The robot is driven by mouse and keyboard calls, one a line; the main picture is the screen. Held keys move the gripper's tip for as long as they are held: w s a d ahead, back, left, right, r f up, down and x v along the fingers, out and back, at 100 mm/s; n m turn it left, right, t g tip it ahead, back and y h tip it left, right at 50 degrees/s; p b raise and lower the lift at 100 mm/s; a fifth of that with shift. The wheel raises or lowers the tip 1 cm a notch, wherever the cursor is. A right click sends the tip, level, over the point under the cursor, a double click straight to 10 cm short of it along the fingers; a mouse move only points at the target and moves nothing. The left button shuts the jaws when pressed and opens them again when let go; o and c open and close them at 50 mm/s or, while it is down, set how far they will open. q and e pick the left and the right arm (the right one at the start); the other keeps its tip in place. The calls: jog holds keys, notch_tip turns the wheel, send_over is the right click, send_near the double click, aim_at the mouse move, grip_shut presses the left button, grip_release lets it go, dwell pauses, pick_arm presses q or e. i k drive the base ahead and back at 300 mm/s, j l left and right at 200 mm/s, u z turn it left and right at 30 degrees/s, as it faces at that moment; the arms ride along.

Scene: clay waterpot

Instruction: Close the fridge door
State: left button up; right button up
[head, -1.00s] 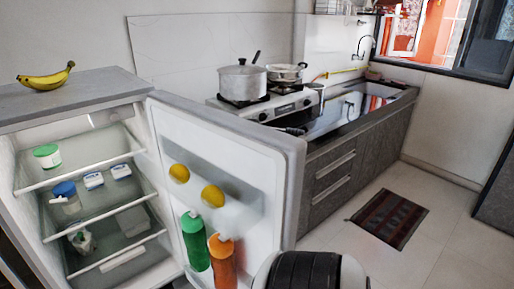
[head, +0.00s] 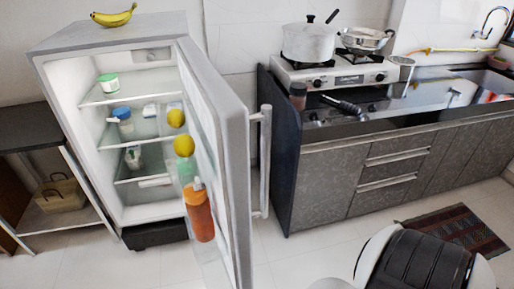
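The fridge (head: 112,45) stands left of centre in the head view, with its shelves exposed. Its door (head: 232,150) is wide open, swung out toward me on the right side of the body. A long vertical handle (head: 265,165) is on the door's outer face, which points right. The door's inner side holds two yellow round items, a green bottle and an orange bottle (head: 199,212). Neither of my grippers can be seen. A black and white part of mine shows at the bottom right, apart from the door.
A counter with drawers (head: 386,172) stands right of the door, carrying a stove (head: 330,75) with pots. A low shelf table (head: 30,140) is left of the fridge. A banana (head: 114,16) lies on the fridge top. A dark rug (head: 455,232) lies on the right; the front floor is clear.

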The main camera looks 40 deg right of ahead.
aim_at(220, 122)
jog(key=l, duration=0.7)
jog(key=i+l, duration=0.15)
jog(key=l, duration=0.5)
jog(key=l+z, duration=0.1)
jog(key=l, duration=0.6)
jog(key=k+l+z, duration=0.25)
jog(key=k, duration=0.3)
jog(key=k+j, duration=0.05)
jog(key=j, duration=0.05)
